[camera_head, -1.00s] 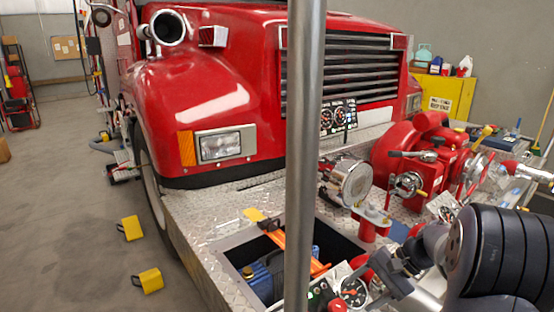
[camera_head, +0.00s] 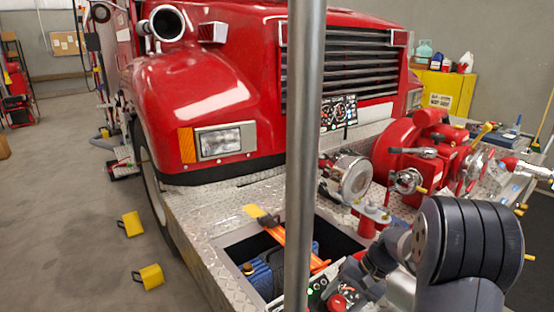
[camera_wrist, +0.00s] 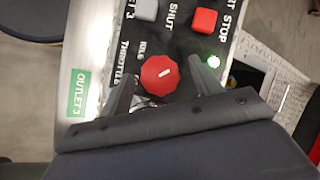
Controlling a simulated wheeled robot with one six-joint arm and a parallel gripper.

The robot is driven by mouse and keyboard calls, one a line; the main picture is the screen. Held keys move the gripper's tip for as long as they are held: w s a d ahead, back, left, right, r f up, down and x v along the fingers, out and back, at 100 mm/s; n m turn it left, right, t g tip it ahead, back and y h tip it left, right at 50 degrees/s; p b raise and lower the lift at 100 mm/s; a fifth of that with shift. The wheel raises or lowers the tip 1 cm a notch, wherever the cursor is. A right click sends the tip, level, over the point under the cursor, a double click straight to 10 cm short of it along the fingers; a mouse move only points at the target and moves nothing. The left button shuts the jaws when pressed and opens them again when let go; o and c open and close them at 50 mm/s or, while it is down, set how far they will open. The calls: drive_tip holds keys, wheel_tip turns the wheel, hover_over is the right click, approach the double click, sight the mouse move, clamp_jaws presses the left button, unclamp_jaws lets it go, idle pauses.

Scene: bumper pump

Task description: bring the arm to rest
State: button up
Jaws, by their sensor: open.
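My gripper (camera_wrist: 161,78) shows at the bottom of the wrist view, its two dark fingers apart. A red round throttle knob (camera_wrist: 158,74) with a white mark appears between the fingertips. I cannot tell whether the fingers touch it. The knob sits on a black control panel (camera_wrist: 180,42) with a grey SHUT button (camera_wrist: 147,10), a red STOP button (camera_wrist: 204,20) and a lit green lamp (camera_wrist: 213,61). In the head view my gripper (camera_head: 352,284) is low over the panel at the bumper's front edge, small and partly hidden by its own wrist.
A steel pole (camera_head: 303,150) stands upright in front of the red truck (camera_head: 210,90). An open bumper compartment (camera_head: 335,238) holds an orange-handled tool (camera_head: 290,247). The red pump (camera_head: 420,150) with valves is beside my arm. Yellow chocks (camera_head: 148,277) lie on the floor at left.

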drive_tip(key=n+h+b, duration=0.1)
drive_tip(key=n+h, duration=0.1)
drive_tip(key=n, duration=0.2)
drive_tip(key=shift+a, duration=0.2)
drive_tip(key=n+h+b, duration=0.2)
drive_tip(key=n, duration=0.1)
drive_tip(key=shift+a+f+n, duration=0.1)
drive_tip(key=shift+a+n, duration=0.05)
drive_tip(key=shift+n, duration=0.25)
drive_tip(key=n+t+h+b, duration=0.1)
drive_tip(key=n+h+b, duration=0.1)
drive_tip(key=n+b, duration=0.2)
drive_tip(key=shift+a+h, duration=0.1)
drive_tip(key=shift+h, duration=0.2)
drive_tip(key=shift+r+n, duration=0.3)
drive_tip(key=shift+n, duration=0.1)
drive_tip(key=shift+s+r, duration=0.1)
drive_tip(key=shift+r, duration=1.25)
drive_tip(key=shift+r, duration=0.1)
